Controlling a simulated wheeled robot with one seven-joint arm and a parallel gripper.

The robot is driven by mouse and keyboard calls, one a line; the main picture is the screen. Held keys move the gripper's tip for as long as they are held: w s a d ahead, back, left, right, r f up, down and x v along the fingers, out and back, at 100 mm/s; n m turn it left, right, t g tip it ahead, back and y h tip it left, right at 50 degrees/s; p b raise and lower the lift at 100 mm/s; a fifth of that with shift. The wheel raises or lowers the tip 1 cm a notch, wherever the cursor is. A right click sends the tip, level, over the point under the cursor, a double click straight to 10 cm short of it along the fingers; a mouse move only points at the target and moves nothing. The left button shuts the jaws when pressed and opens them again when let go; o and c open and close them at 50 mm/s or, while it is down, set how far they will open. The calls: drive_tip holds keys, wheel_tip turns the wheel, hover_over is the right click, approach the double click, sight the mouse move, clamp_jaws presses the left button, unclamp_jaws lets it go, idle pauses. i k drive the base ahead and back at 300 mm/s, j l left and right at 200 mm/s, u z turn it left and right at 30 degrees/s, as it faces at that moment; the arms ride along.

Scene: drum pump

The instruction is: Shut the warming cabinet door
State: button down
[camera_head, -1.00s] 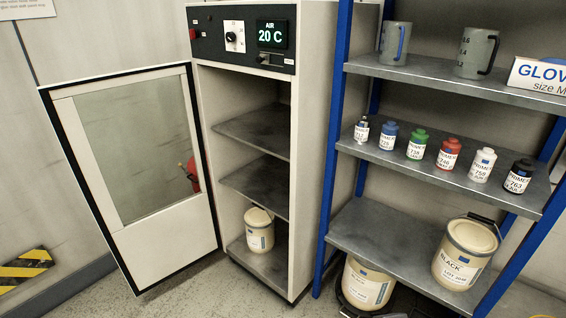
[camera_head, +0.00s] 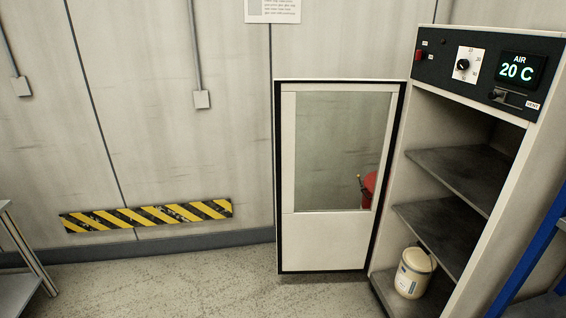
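The warming cabinet (camera_head: 425,130) stands at the right of the head view, its display reading AIR 20 C. Its door (camera_head: 322,240) is wide open, swung out to the left on its left-hand edge. The door has a pale frame, a black seal round the border and a large window (camera_head: 330,140). Inside the cabinet are dark shelves (camera_head: 460,172), and a pale lidded tub (camera_head: 413,272) stands at the bottom. My gripper is not in view.
A blue-framed shelf rack (camera_head: 535,250) stands close to the cabinet's right side. A metal table or shelf (camera_head: 20,290) is at the left edge. A yellow-black striped strip (camera_head: 148,215) is on the back wall. The floor (camera_head: 190,285) left of the door is clear.

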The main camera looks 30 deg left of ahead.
sight(308, 242)
drive_tip(key=i+j+u, duration=0.2)
drive_tip(key=j, duration=0.4)
drive_tip(key=i+j+u, duration=0.2)
drive_tip(key=i+j, duration=0.25)
drive_tip(key=i+j+u, duration=0.2)
drive_tip(key=i+j, duration=0.2)
drive_tip(key=j, duration=0.15)
drive_tip(key=i+j+u, duration=0.2)
drive_tip(key=i+j, duration=0.2)
drive_tip(key=i+j+u, duration=0.2)
drive_tip(key=i+j, duration=0.15)
drive_tip(key=i+j+u, duration=0.2)
drive_tip(key=i, duration=0.35)
drive_tip(key=i+j+u, duration=0.2)
drive_tip(key=i, duration=0.3)
drive_tip(key=i+j+u, duration=0.25)
drive_tip(key=i, duration=0.25)
